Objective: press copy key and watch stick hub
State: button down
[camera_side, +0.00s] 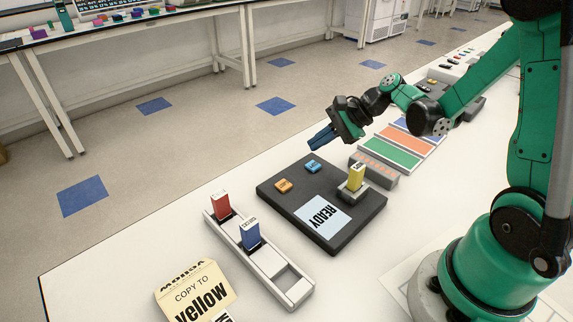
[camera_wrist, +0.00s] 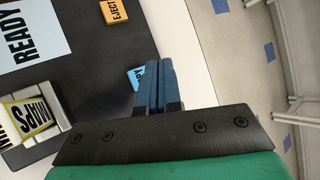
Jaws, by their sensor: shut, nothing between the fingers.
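The black stick hub (camera_side: 275,197) lies on the white bench. Its blue key (camera_side: 313,166) and orange key (camera_side: 284,186) sit near the far left edge. In the wrist view the orange key (camera_wrist: 115,10) reads EJECT; the blue key (camera_wrist: 134,76) ends in "PY", the rest hidden behind my fingers. The hub screen (camera_side: 322,217) reads READY. A yellow stick (camera_side: 357,172) stands upright in the hub socket; it also shows in the wrist view (camera_wrist: 27,117). My gripper (camera_side: 320,140) is shut and empty, above and apart from the blue key.
A pale rack (camera_side: 270,262) in front of the hub holds a red stick (camera_side: 221,203) and a blue stick (camera_side: 250,233); one front slot is empty. A card (camera_side: 195,290) reads COPY TO yellow. A grey block (camera_side: 372,171) and coloured panels (camera_side: 388,153) lie behind the hub.

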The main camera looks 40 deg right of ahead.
aim_at(302, 166)
jog(key=shift+f, duration=1.2)
jog(key=shift+f, duration=0.1)
dwell(1.1)
jog(key=shift+f, duration=0.3)
jog(key=shift+f, duration=0.35)
dwell(0.5)
dwell(0.4)
jog(key=shift+r, duration=0.8)
jog(key=shift+r, duration=2.5)
